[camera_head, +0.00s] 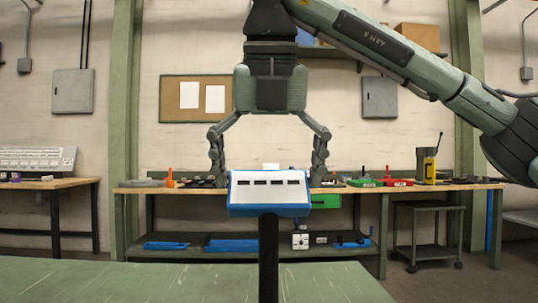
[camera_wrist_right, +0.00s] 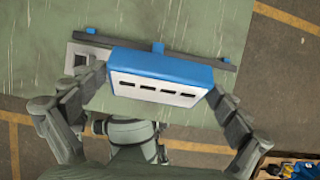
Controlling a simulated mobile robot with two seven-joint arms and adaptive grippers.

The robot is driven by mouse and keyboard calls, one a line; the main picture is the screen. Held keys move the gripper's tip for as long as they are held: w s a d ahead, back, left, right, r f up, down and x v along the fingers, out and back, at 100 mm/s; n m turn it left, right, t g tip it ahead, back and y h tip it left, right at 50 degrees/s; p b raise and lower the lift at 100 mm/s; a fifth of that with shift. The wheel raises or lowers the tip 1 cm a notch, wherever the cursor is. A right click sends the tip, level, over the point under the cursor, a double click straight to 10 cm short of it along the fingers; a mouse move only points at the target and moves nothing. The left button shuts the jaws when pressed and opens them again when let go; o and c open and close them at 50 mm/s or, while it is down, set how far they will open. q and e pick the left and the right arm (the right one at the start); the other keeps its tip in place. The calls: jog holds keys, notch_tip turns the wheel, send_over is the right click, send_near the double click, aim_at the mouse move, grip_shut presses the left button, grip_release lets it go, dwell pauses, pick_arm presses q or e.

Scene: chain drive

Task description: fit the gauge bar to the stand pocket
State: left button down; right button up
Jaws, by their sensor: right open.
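My right gripper (camera_head: 268,184) hangs with its fingers wide apart, one on each side of a blue block with a white slotted face (camera_head: 268,192). The block sits at the top of a dark upright post (camera_head: 268,255). The right wrist view shows the same block (camera_wrist_right: 160,70) between the two fingers (camera_wrist_right: 158,84); I cannot tell whether they touch it. A long dark bar (camera_wrist_right: 228,66) runs behind the block there, with small blue parts. A grey plate with a dark opening (camera_wrist_right: 80,58) lies at its left end. I cannot tell which piece is the gauge bar or the pocket. My left gripper is out of view.
A green tabletop (camera_head: 180,280) fills the near foreground and is mostly bare. Behind stands a workbench (camera_head: 385,188) with a red tray (camera_head: 397,182), a green tray (camera_head: 364,183) and a yellow press (camera_head: 427,165). A dark cart (camera_head: 432,250) stands at the right.

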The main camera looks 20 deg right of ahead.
jog(key=v, duration=1.2)
